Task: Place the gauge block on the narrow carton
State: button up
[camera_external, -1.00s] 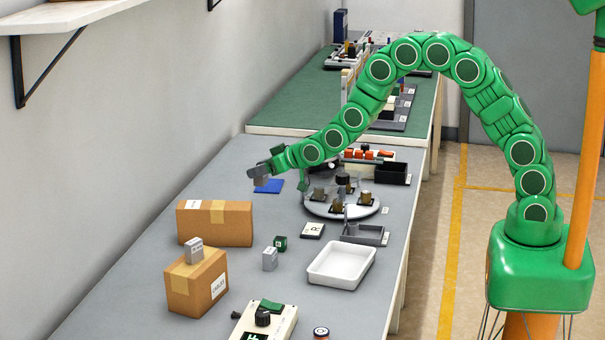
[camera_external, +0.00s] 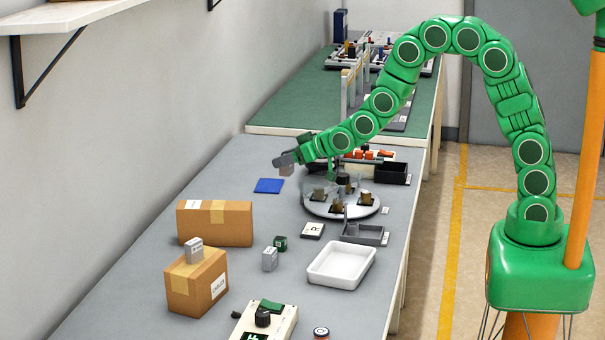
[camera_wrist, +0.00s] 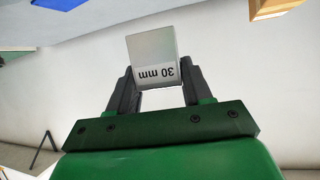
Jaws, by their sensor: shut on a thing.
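My gripper (camera_external: 283,161) is shut on a grey gauge block (camera_external: 286,170), high above the far part of the grey bench. In the wrist view the gauge block (camera_wrist: 152,50) sits between the two fingers (camera_wrist: 153,88), with the label "30 mm" upside down. The narrower carton (camera_external: 197,284), brown with a tape strip and a white label, stands at the front left. A grey block (camera_external: 194,249) rests on its top. A wider brown carton (camera_external: 230,226) stands behind it. My gripper is well behind and to the right of both cartons.
A second loose grey block (camera_external: 270,259) and a small green block (camera_external: 280,243) stand right of the cartons. A white tray (camera_external: 341,264), a round turntable (camera_external: 320,210) with several parts and a blue pad (camera_external: 268,186) also occupy the bench (camera_external: 225,173). A wall runs along the left.

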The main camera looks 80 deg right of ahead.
jog(key=w+a+r+n+y, duration=0.1)
jog(key=a+r, duration=0.4)
jog(key=a, duration=0.3)
jog(key=a+r, duration=0.5)
jog(key=a, duration=0.3)
send_over(214, 205)
jog(key=s, duration=0.5)
jog(key=f, duration=0.4)
jog(key=shift+w+d+f, duration=0.1)
jog(key=shift+w+d, duration=0.1)
jog(key=shift+w, duration=0.05)
jog(key=shift+w+a+f, duration=0.1)
jog(key=shift+w+f, duration=0.95)
jog(key=shift+f, duration=0.2)
jog(key=shift+w+a+f, duration=0.1)
jog(key=shift+w+f, duration=0.9)
jog(key=shift+f, duration=0.2)
jog(key=shift+w+f+y, duration=0.2)
jog(key=shift+f+y, duration=0.1)
jog(key=shift+f, duration=1.5)
jog(key=shift+f, duration=0.15)
jog(key=o, duration=1.1)
jog(key=shift+o, duration=0.2)
